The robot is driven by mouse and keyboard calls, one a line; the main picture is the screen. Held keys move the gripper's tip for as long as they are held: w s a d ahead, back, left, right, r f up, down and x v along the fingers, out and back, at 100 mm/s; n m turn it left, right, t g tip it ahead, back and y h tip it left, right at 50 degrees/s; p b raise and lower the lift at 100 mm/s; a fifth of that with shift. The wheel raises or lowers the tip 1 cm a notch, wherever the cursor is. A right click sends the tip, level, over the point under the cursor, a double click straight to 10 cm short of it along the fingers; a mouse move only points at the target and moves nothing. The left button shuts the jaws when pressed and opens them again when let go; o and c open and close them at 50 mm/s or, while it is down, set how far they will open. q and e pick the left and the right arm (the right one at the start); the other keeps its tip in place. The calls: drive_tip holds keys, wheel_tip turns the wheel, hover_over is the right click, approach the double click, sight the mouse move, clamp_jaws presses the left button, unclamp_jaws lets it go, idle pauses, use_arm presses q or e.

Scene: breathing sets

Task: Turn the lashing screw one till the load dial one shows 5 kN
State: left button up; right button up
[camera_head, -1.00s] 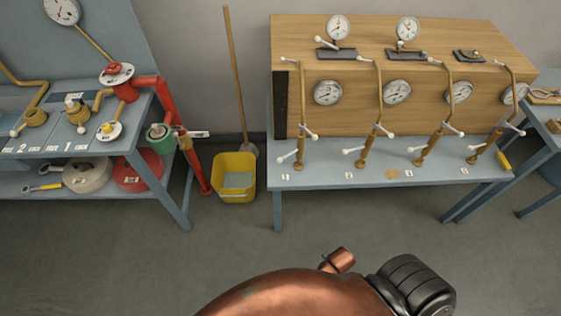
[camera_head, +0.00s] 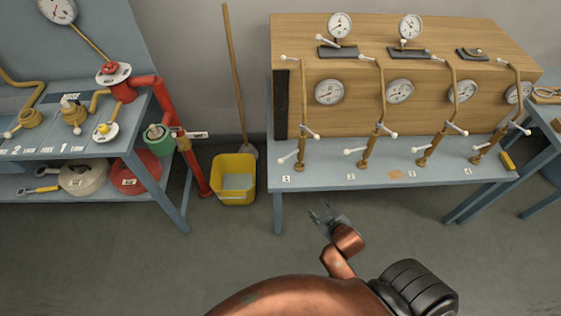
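Several brass lashing screws with white-tipped cross handles stand in a row on the blue-grey bench (camera_head: 330,182). The leftmost lashing screw (camera_head: 302,150) leans slightly, its rod reaching up to the wooden crate. A round white load dial (camera_head: 329,91) is on the crate front just right of it; its reading is too small to tell. Small number labels, such as the leftmost label (camera_head: 286,178), lie before the screws, too small to read surely. My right gripper (camera_head: 321,211) is small in view, in front of and below the bench edge, fingers apart and empty. My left gripper is not in view.
The wooden crate (camera_head: 420,30) carries further dials and fittings. A yellow bucket (camera_head: 234,192) with a mop stands left of the bench. A second bench (camera_head: 130,142) with red pipes and valves is at far left. The floor in front is clear.

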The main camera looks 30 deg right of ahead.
drive_tip(key=w+r+n+t, duration=0.4)
drive_tip(key=w+r+t, duration=0.1)
drive_tip(key=w, duration=0.4)
drive_tip(key=n+t+y, duration=0.3)
drive_tip(key=n+t, duration=0.1)
approach(281, 160)
drive_tip(key=w, duration=0.5)
drive_tip(key=w+b, duration=0.1)
drive_tip(key=w, duration=0.2)
drive_tip(key=w+f, duration=0.1)
drive_tip(key=w, duration=0.1)
drive_tip(key=shift+w, duration=0.2)
drive_tip(key=shift+c, duration=0.3)
clamp_jaws()
drive_tip(key=shift+f, duration=0.1)
